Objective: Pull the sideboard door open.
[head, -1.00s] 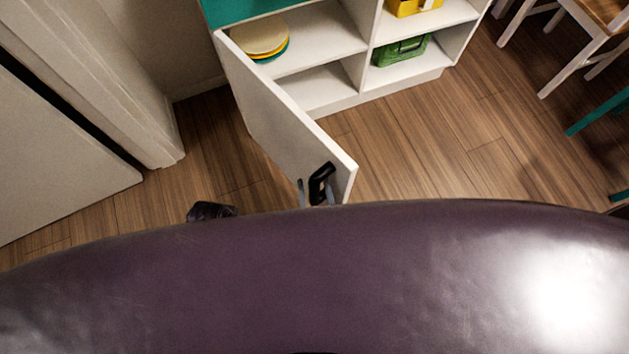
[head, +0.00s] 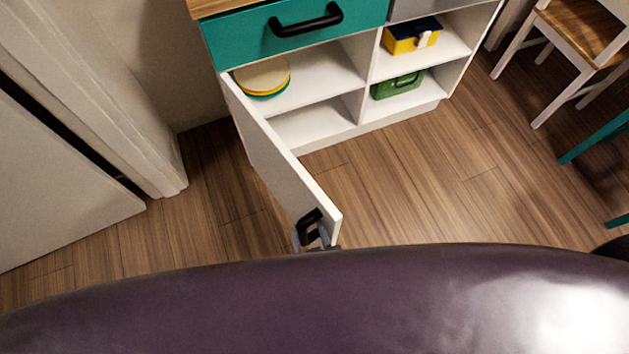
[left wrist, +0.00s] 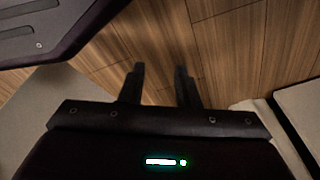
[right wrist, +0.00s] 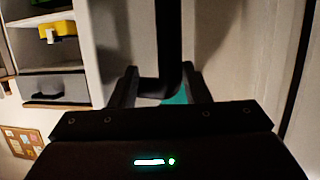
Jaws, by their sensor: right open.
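The white sideboard door (head: 275,155) stands wide open, swung out from its hinge at the left of the sideboard (head: 360,120). Its black handle (head: 309,225) is near the free edge. My right gripper (head: 313,240) is at the handle, mostly hidden by my own dark body. In the right wrist view the black handle (right wrist: 168,45) runs between the fingers of my right gripper (right wrist: 160,82), which are apart. My left gripper (left wrist: 160,75) is open and empty above the wooden floor in the left wrist view; it is hidden in the head view.
The shelves hold stacked plates (head: 263,77), a yellow box (head: 411,37) and a green case (head: 397,86). A teal drawer (head: 295,30) is above them. A white chair (head: 570,50) stands at the right. The wooden floor (head: 430,185) before the shelves is clear.

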